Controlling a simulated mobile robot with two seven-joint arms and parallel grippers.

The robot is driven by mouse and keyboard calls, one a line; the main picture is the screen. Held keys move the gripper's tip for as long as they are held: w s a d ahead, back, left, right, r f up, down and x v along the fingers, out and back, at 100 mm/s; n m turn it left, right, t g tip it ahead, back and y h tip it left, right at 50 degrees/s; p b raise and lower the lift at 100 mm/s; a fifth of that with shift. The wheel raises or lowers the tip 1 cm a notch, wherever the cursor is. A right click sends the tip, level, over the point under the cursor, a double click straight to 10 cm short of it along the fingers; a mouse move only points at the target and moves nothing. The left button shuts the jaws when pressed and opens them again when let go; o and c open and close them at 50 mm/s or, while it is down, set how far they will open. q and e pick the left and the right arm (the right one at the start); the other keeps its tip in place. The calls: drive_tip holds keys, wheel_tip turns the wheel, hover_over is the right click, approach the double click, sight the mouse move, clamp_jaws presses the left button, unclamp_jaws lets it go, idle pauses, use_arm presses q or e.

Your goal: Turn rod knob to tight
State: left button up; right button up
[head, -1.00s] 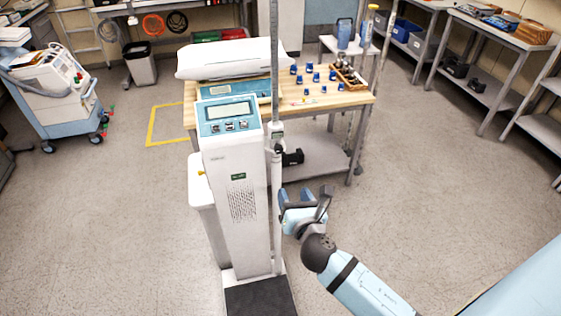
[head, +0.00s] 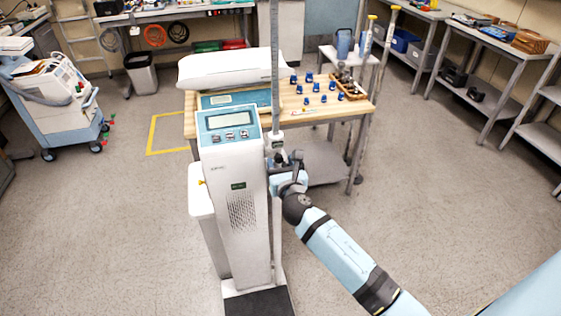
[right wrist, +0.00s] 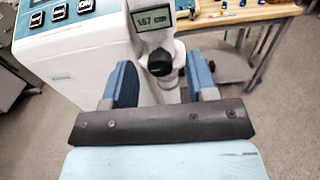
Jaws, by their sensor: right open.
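The black rod knob (right wrist: 159,64) sits on a white fitting just below a small grey display (right wrist: 154,20) in the right wrist view. My right gripper (right wrist: 161,74) is open, with one blue finger on each side of the knob and visible gaps between; I cannot tell whether the fingertips reach past it. In the head view, my right gripper (head: 288,160) is at the tall rod (head: 275,70) beside the white scale column (head: 236,175) and largely hides the knob. My left gripper is not in view.
A wooden table (head: 330,108) with several blue-topped items stands behind the scale. A dark platform (head: 258,303) is at the scale's foot. A medical cart (head: 65,105) stands at far left and shelves at right. The floor at right is mostly clear.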

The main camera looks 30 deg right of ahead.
drive_tip(key=shift+w+d, duration=0.1)
drive_tip(key=shift+w, duration=0.25)
drive_tip(key=shift+c, duration=0.5)
drive_tip(key=c, duration=0.8)
drive_tip(key=shift+c, duration=0.2)
